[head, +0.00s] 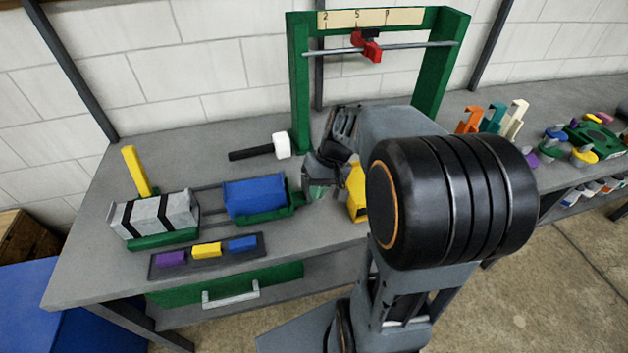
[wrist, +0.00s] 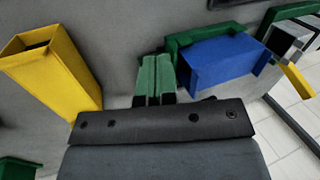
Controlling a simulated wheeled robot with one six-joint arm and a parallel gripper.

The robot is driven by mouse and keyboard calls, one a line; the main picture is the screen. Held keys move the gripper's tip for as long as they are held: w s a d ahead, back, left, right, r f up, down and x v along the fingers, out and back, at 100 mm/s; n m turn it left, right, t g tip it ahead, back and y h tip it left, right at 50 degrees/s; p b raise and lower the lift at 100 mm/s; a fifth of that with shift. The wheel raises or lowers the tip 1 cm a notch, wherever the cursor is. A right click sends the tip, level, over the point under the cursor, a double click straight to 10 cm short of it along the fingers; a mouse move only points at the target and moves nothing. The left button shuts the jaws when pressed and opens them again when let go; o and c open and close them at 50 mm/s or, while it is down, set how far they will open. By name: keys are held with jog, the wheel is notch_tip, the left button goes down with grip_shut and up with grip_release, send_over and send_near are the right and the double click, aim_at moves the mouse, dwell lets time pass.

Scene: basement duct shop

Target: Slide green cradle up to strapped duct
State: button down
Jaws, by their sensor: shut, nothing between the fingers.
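The strapped duct (head: 153,215), grey with black bands, sits on a green base at the bench's left. The green cradle (head: 268,214) holds a blue duct piece (head: 254,196) to its right, with a gap between the two ducts. In the wrist view the cradle (wrist: 180,43) and blue piece (wrist: 222,58) are right of my fingers, and the strapped duct (wrist: 283,40) is beyond. My gripper (head: 317,191) is shut and empty, low beside the cradle's right end. Its green fingertips show in the wrist view (wrist: 156,62); I cannot tell if they touch the cradle.
Thin rails (head: 210,188) run between the ducts. A yellow open-ended duct piece (head: 356,191) stands close right of my gripper. A tray (head: 207,259) of coloured blocks lies in front, a mallet (head: 280,146) behind. A green frame (head: 301,100) rises at the back.

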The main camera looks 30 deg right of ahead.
jog(key=w+d+f+m+t+y+p, duration=0.1)
jog(key=w+d+y+p, duration=0.15)
jog(key=d, duration=0.25)
jog(key=w+d+f+y+p, duration=0.1)
jog(key=w+d+y, duration=0.2)
jog(key=d, duration=0.3)
jog(key=p+x, duration=0.2)
jog(key=x, duration=0.8)
jog(key=shift+f, duration=0.25)
